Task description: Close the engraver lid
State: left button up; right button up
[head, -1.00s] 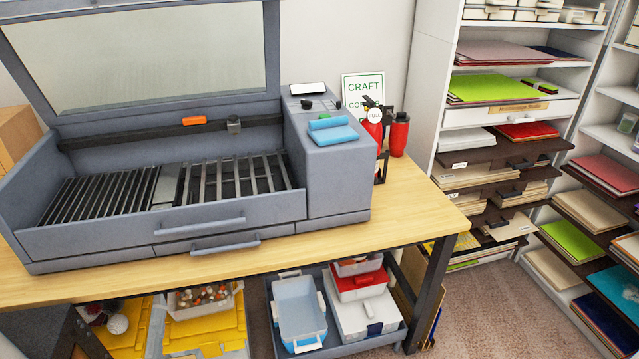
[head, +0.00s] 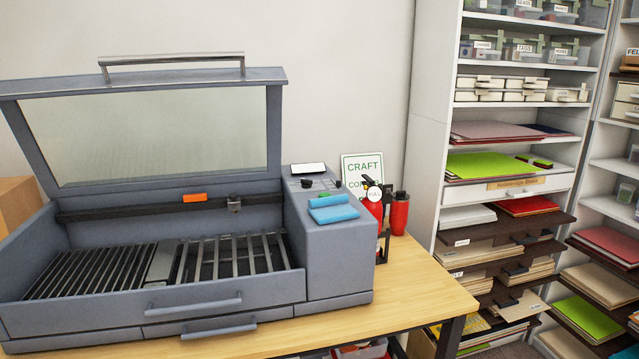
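The grey engraver (head: 215,311) stands on the wooden table in the head view. Its lid (head: 30,140) is raised and stands open at the back, with a large clear window (head: 150,135). A metal handle bar (head: 172,59) runs along the lid's top edge. The slatted bed (head: 225,262) inside is in plain sight and looks empty. An orange piece (head: 194,197) sits on the dark rail behind the bed. Neither of my grippers shows in the view.
A folded blue cloth (head: 332,209) lies on the engraver's right housing. The tabletop (head: 425,290) is clear at the right. White shelves (head: 425,130) with sheets and boxes stand further right; a cardboard box is at left.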

aim_at(274, 78)
jog(key=i+u, duration=0.35)
jog(key=i+l+u, duration=0.15)
jog(key=u, duration=0.2)
jog(key=i+l+u, duration=0.2)
jog(key=u, duration=0.2)
jog(key=i+l, duration=0.05)
jog(key=i, duration=0.05)
